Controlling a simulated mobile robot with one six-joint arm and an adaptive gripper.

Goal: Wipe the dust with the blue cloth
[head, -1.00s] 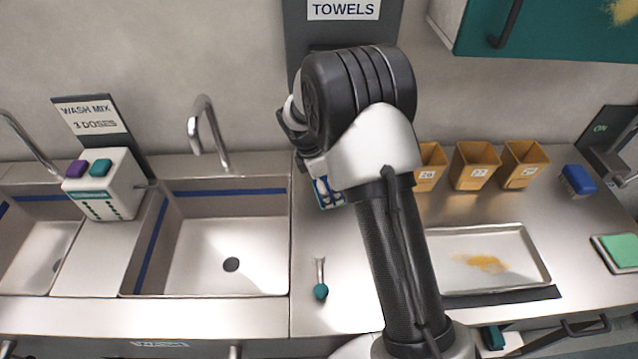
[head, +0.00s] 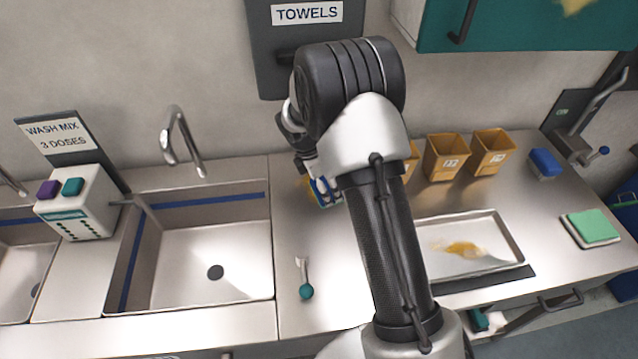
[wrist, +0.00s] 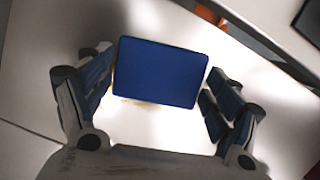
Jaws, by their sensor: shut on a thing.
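My gripper (head: 318,188) is low over the counter, left of the brown bins and mostly hidden behind my arm in the head view. In the wrist view my gripper (wrist: 160,95) is shut on the flat blue cloth (wrist: 158,72), which sits between its fingers. A thin yellow-brown trace of dust (wrist: 135,101) shows along the cloth's lower edge. In the head view a small yellow dust patch (head: 303,183) shows on the counter beside the gripper. I cannot tell whether the cloth touches the counter.
A metal tray (head: 510,262) with a yellow smear stands right of my arm. Brown bins (head: 445,158), a blue block (head: 545,163) and a green pad (head: 595,225) are further right. A teal-ended utensil (head: 306,290) lies near the sink (head: 190,250).

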